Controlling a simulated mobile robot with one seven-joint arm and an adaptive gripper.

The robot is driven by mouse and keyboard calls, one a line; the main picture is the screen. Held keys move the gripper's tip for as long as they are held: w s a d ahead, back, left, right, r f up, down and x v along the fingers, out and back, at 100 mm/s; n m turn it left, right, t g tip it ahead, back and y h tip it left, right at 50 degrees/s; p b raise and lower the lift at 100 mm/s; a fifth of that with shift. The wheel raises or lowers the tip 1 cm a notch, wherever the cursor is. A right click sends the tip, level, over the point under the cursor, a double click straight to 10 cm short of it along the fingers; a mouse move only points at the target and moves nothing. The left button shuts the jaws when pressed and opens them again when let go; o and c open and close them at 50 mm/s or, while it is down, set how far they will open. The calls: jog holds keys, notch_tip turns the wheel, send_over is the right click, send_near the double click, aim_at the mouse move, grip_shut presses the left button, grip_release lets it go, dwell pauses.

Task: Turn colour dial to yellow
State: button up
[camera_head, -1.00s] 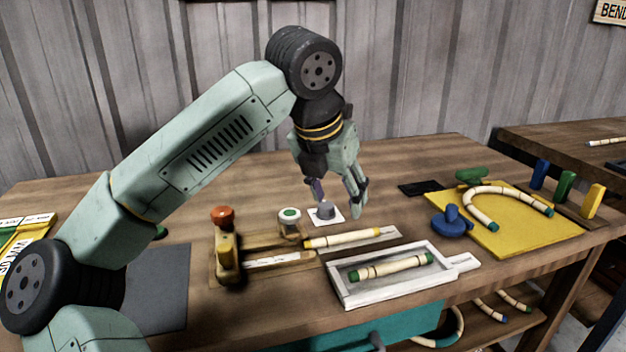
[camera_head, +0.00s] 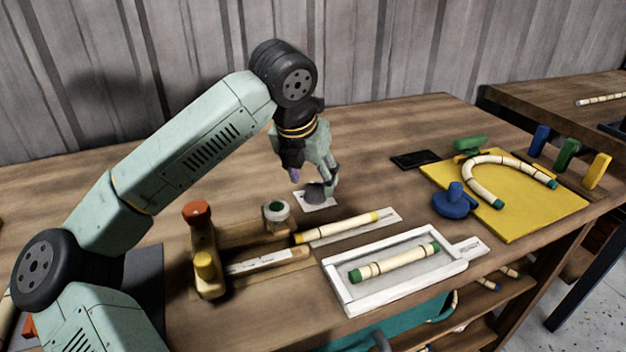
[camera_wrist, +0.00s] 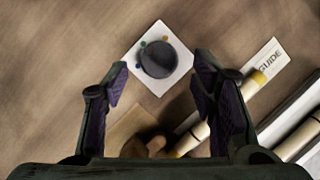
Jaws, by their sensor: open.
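The colour dial (camera_head: 314,192) is a dark grey round knob on a white square plate (camera_head: 316,205), flat on the bench. In the wrist view the dial (camera_wrist: 158,58) shows from above, with small green, blue and yellowish marks on the plate to its left and top. I cannot tell which mark it points to. My gripper (camera_head: 315,181) is open and empty, pointing down above the dial. In the wrist view the dial lies slightly beyond the gap between its two fingertips (camera_wrist: 160,68). I see no clear contact.
A yellow-ended rattan stick (camera_head: 345,227) and white tray (camera_head: 335,287) lie to the right. The bench behind the dial is clear.

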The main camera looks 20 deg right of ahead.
aim_at(315, 192)
jog(key=shift+x, duration=1.3)
jog(key=shift+c, duration=0.3)
jog(key=c, duration=1.1)
